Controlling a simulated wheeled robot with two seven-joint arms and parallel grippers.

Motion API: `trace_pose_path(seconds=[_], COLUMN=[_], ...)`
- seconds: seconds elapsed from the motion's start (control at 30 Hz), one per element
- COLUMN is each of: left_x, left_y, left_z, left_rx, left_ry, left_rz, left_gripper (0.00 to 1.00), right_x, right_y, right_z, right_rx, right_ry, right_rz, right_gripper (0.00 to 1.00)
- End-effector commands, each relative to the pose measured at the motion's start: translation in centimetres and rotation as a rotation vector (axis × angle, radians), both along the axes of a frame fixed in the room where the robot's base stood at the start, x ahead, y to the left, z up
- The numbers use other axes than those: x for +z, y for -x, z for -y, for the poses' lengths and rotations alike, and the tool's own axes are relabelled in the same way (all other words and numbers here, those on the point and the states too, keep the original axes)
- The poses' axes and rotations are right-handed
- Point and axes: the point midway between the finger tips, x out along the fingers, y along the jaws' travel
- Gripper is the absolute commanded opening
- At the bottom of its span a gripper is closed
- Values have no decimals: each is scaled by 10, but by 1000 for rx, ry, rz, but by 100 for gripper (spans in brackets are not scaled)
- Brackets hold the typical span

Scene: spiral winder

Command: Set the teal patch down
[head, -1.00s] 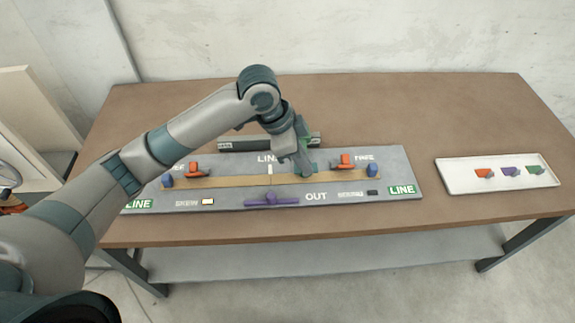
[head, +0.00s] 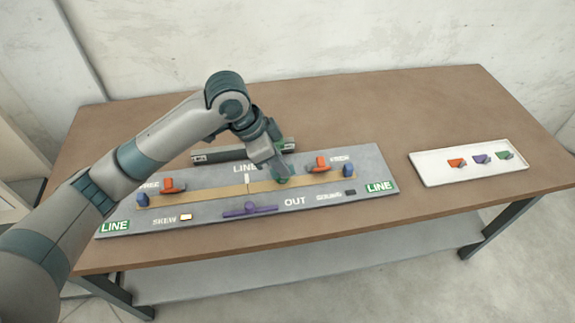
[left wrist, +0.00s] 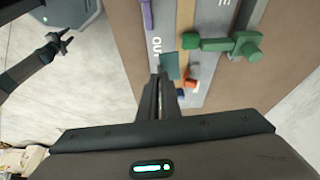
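The teal patch (left wrist: 170,65) is at the tips of my left gripper (left wrist: 161,82), whose two fingers are nearly together on it. In the head view the patch (head: 281,179) is low at the tan strip (head: 215,194) of the grey board (head: 338,205), right of the white mark (head: 247,178). I cannot tell whether it touches the strip. My left gripper (head: 280,169) comes down at a slant from the left. A dark, forked shape that looks like my right gripper (left wrist: 60,42) is small in the left wrist view, over the floor.
An orange-red clip (head: 318,164) and a blue block (head: 348,170) sit close right of my left gripper. Another orange clip (head: 172,186) is at the left. A green handle (left wrist: 225,43) stands beside the patch. A purple lever (head: 249,209) is in front. A white tray (head: 435,175) holds small coloured pieces.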

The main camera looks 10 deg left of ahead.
Motion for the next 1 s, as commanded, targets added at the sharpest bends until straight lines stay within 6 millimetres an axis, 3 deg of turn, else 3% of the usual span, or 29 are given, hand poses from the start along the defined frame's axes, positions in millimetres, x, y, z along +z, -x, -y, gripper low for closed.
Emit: trace_pose_path(seconds=[0.27, 0.7, 1.0], left_x=[20, 64, 76], left_y=[-4, -5, -3], left_z=[-40, -116, -137], left_rx=[317, 1000, 1203], left_ry=[-3, -1, -1], left_rz=[5, 6, 1], left_gripper=[0, 0, 0], right_x=[-2, -4, -5], right_y=[0, 0, 0], right_z=[0, 0, 0], right_rx=[0, 0, 0], right_ry=[0, 0, 0], right_rz=[0, 0, 0], right_gripper=[36, 36, 36])
